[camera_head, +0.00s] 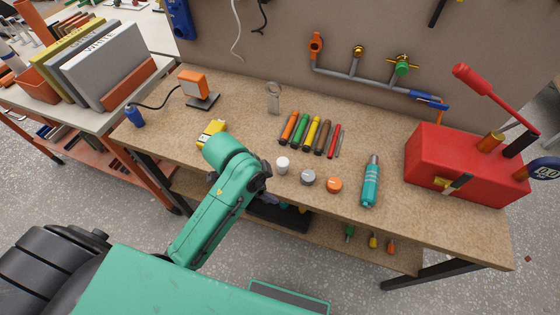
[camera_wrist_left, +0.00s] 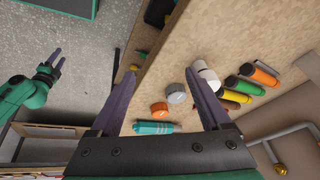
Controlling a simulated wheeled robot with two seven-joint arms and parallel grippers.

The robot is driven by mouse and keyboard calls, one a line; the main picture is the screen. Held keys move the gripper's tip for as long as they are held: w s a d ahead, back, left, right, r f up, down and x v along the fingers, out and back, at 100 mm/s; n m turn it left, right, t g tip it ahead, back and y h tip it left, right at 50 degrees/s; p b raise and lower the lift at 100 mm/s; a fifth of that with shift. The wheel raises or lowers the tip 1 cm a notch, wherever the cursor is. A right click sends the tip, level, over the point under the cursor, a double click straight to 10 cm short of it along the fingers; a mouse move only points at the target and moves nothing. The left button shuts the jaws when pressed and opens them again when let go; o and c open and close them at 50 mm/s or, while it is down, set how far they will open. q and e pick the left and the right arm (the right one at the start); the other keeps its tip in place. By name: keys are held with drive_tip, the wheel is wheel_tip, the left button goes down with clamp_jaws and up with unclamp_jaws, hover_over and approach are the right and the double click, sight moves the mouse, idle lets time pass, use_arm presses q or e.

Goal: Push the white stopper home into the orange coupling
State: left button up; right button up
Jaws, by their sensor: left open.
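A small white stopper (camera_head: 282,165) stands on the bench near its front edge. In the left wrist view the white piece (camera_wrist_left: 207,75) is beside my left gripper's right finger, which partly covers it. An orange coupling (camera_head: 316,43) sits at the left end of the wall pipe, apart from the stopper. My left gripper (camera_wrist_left: 161,73) is open and empty over the bench's front edge; its fingers are mostly hidden by my arm in the head view. My right gripper (camera_wrist_left: 50,65) shows in the left wrist view only, fingers apart, away from the bench.
Several coloured markers (camera_head: 312,135) lie behind.

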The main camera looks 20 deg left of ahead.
use_arm(q)
drive_tip(key=w+d+r+m+g, duration=0.1)
drive_tip(key=w+d+r+m, duration=0.4)
drive_tip(key=m, duration=0.5)
wheel_tip(320, 180, up, 6)
drive_tip(key=m+g+y, duration=0.2)
drive_tip(key=m+y, duration=0.2)
drive_tip(key=m, duration=1)
hover_over(283, 161)
drive_tip(key=shift+h, duration=0.3)
wheel_tip(283, 161, down, 13)
drive_tip(key=p, duration=0.4)
drive_tip(key=shift+s+r, duration=0.1)
drive_tip(key=shift+r, duration=0.05)
drive_tip(key=shift+f, duration=0.4)
clamp_jaws()
use_arm(e)
drive_tip(key=r, duration=0.1)
drive_tip(key=d+r, duration=0.1)
drive_tip(key=s+d+r, duration=0.1)
drive_tip(key=r, duration=0.1)
